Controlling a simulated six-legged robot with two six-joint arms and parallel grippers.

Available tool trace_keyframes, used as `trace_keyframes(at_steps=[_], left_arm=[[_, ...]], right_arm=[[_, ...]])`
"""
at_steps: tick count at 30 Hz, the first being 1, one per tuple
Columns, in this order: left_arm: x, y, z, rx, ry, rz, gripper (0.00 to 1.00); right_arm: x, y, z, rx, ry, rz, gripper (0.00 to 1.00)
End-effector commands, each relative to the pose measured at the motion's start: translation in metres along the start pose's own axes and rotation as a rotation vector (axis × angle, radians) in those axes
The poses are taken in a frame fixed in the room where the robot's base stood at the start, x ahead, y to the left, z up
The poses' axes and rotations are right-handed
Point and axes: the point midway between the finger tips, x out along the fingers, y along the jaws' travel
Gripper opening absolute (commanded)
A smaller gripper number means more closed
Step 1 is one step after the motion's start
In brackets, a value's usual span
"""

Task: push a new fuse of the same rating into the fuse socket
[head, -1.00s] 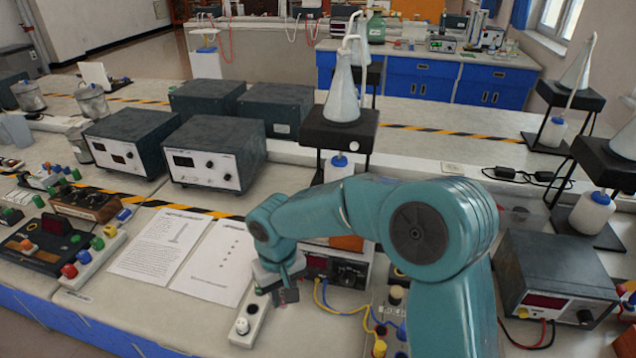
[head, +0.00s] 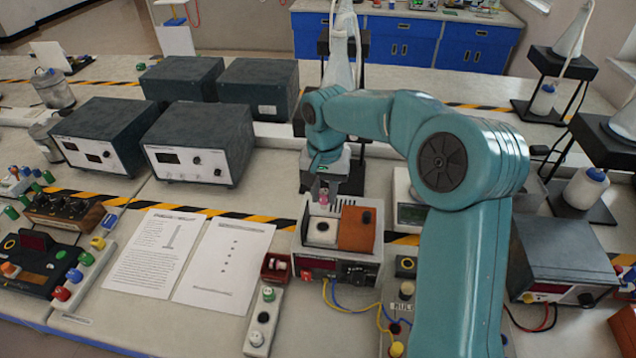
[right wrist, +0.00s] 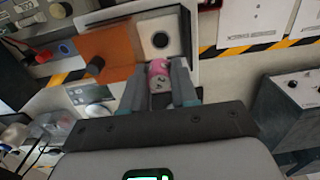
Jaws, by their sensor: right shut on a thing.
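A pink and white fuse (right wrist: 158,72) is held between the two fingers of my right gripper (right wrist: 158,85). In the head view the pink fuse (head: 323,196) shows under the right gripper (head: 325,190), just behind and above the fuse socket. The socket is a dark round hole (head: 322,227) in a pale square plate on top of a grey instrument (head: 312,248); it also shows in the right wrist view (right wrist: 160,40), beyond the fuse. The fuse looks apart from the hole. Its rating cannot be read. My left gripper is not in view.
An orange-brown block (head: 357,228) stands right beside the socket plate. A small dark red box (head: 275,267) with pale pieces and a terminal strip (head: 264,320) are at the front left. Yellow and blue cables (head: 352,303) hang in front. Printed sheets (head: 225,262) lie to the left.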

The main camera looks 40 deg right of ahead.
Motion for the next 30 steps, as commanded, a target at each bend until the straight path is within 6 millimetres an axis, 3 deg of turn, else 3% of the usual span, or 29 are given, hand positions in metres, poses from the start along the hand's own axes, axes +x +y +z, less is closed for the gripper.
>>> trace_keyframes(at_steps=[8, 21, 30], left_arm=[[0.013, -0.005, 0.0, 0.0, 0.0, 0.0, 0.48], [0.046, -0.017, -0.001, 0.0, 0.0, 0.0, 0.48], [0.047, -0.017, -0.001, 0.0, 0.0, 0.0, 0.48]], right_arm=[[0.016, 0.005, 0.004, 0.001, 0.0, 0.0, 0.0], [0.06, 0.004, 0.002, -0.001, 0.0, 0.001, 0.0], [0.063, 0.002, 0.0, -0.001, 0.001, 0.0, 0.0]])
